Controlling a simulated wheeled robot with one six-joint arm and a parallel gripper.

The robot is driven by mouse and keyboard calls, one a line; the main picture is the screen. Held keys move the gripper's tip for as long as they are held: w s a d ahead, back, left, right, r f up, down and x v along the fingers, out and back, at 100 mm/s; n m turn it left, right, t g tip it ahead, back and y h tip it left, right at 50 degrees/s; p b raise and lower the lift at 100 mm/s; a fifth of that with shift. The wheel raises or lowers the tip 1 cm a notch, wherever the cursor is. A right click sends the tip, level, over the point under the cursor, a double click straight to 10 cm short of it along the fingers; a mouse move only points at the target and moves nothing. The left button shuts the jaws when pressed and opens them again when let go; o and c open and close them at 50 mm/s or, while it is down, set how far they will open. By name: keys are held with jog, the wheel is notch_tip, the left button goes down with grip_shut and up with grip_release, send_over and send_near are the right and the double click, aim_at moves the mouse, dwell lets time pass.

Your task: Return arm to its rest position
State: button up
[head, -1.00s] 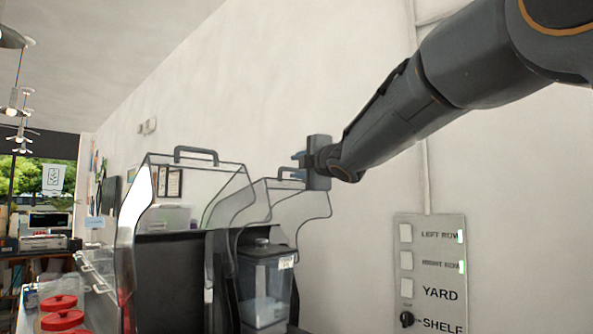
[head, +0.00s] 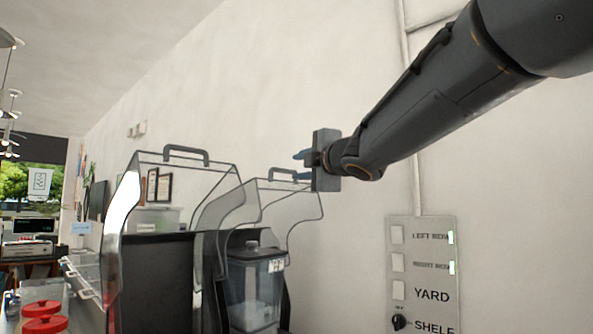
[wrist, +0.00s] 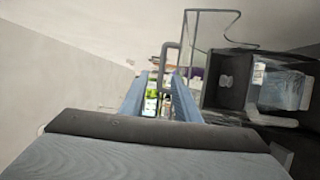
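My gripper (head: 302,166) is at the end of my arm, in the middle of the head view, in front of the white wall. Its two blue fingers are apart with nothing seen between them; the gap between the fingers also shows in the wrist view (wrist: 158,98). The gripper is at the upper right of the smaller clear cover (head: 262,205), close to that cover's grey handle (head: 283,173). A grey handle (wrist: 168,58) shows beyond the fingertips in the wrist view. I cannot tell whether a finger touches it.
A larger clear cover (head: 122,215) with a handle stands left of the smaller one. A blender jug (head: 255,290) sits under the smaller cover. A labelled switch panel (head: 422,275) is on the wall at right. Red lids (head: 42,308) are at lower left. The upper middle is clear.

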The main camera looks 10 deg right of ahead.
dwell(0.5)
jog(key=s+d+f+m+g+h+b, duration=0.1)
jog(key=d+f+m+g+h+b, duration=0.2)
jog(key=f, duration=1.1)
jog(key=s+d+f+m+g+h, duration=0.1)
jog(key=s+d+f+m+g, duration=0.15)
jog(key=f+m, duration=0.7)
jog(key=s+d+f+m+g+h+b, duration=0.15)
jog(key=d+f, duration=0.25)
jog(key=f, duration=1.3)
jog(key=s+f+m+g+b, duration=0.3)
jog(key=s+f+m+g, duration=0.4)
jog(key=s+f, duration=1.5)
notch_tip(320, 180, down, 4)
jog(key=shift+s+d+m+g, duration=0.15)
jog(key=shift+d+m+g, duration=0.15)
jog(key=shift+g, duration=0.8)
jog(key=shift+a+h, duration=0.1)
jog(key=shift+h, duration=0.15)
